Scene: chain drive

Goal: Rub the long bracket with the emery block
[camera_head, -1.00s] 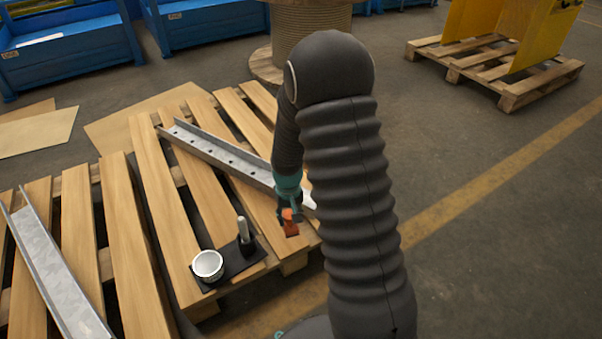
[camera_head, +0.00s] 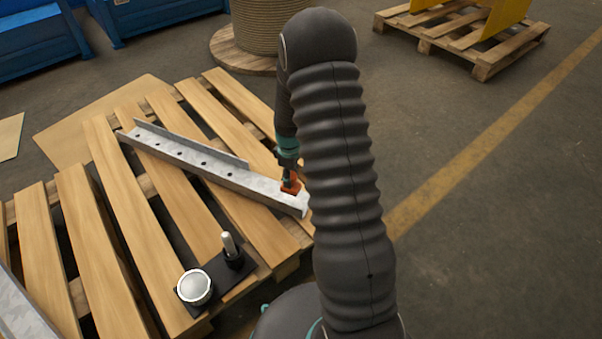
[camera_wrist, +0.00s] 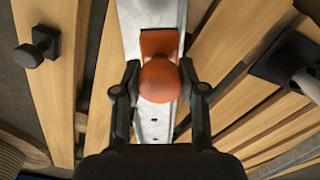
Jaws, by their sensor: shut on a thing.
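The long bracket (camera_head: 205,168), a grey metal channel with a row of holes, lies diagonally across the slatted wooden pallet. My gripper (camera_head: 288,163) is at its near right end, shut on the orange emery block (camera_head: 291,188). In the wrist view, the fingers of my gripper (camera_wrist: 160,84) stand on either side of the round knob of the emery block (camera_wrist: 160,45). The block's flat base is over the long bracket (camera_wrist: 145,14), in line with it. It looks to be on or just above the metal; contact is hard to tell.
A black plate (camera_head: 216,276) with a white round cup (camera_head: 194,287) and an upright metal post (camera_head: 229,246) sits at the pallet's near edge. Another metal piece (camera_head: 18,310) shows at the lower left. A cable reel (camera_head: 262,30) stands behind. A black knobbed piece (camera_wrist: 38,46) shows in the wrist view.

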